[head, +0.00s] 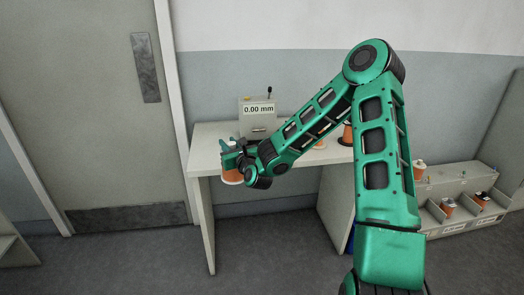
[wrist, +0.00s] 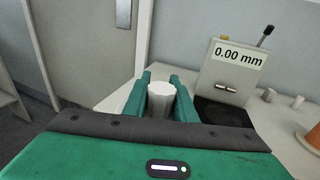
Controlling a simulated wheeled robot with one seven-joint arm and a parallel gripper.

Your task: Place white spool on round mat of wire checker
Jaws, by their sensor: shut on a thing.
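My gripper (head: 231,158) is shut on the white spool, held near the table's front left corner. In the wrist view its white hub (wrist: 161,98) stands upright between the two green fingers (wrist: 160,95). In the head view the spool's orange winding (head: 232,177) shows below the fingers. The wire checker (head: 257,117), a grey box reading 0.00 mm, stands at the back of the table; it also shows in the wrist view (wrist: 236,68). The dark round mat (wrist: 222,112) lies in front of it, to the right of my fingers and partly hidden by my gripper.
The white table (head: 205,135) has a bare left part. An orange spool (head: 347,132) stands at its right, partly behind my arm. A low shelf with bins (head: 455,222) holds more spools at far right.

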